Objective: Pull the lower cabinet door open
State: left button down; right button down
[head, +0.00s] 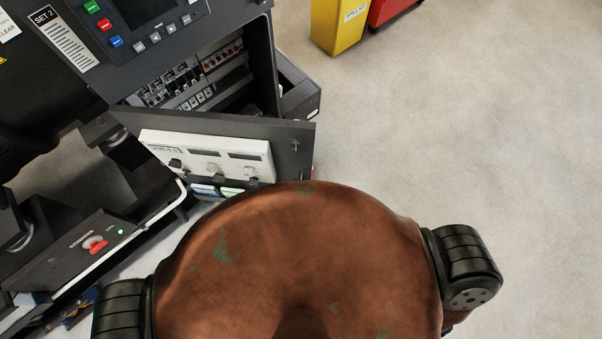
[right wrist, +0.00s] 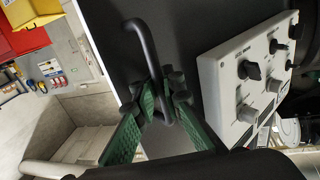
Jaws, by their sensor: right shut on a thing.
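The lower cabinet door (head: 290,139) is a dark panel with a white control plate (head: 205,158) on its face. It stands swung out from the cabinet of SET 2, with the inside showing above and behind it. In the right wrist view, my right gripper (right wrist: 164,88), with green finger pads, is shut on the door's black bar handle (right wrist: 142,42). The dark door face (right wrist: 190,30) and the white plate with knobs (right wrist: 245,75) lie beside it. In the head view my brown arm hides the right gripper. My left gripper is not in view.
Breakers and terminals (head: 180,82) show inside the cabinet. A control screen panel (head: 140,25) is above. A yellow bin (head: 338,25) and a red box (head: 392,10) stand at the back. The floor (head: 480,110) at the right is clear.

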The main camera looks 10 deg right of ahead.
jog(key=shift+d, duration=0.15)
jog(key=c, duration=2.3)
grip_release()
jog(key=shift+s, duration=0.1)
jog(key=shift+c, duration=0.2)
jog(key=v, duration=1.2)
jog(key=shift+c, duration=0.2)
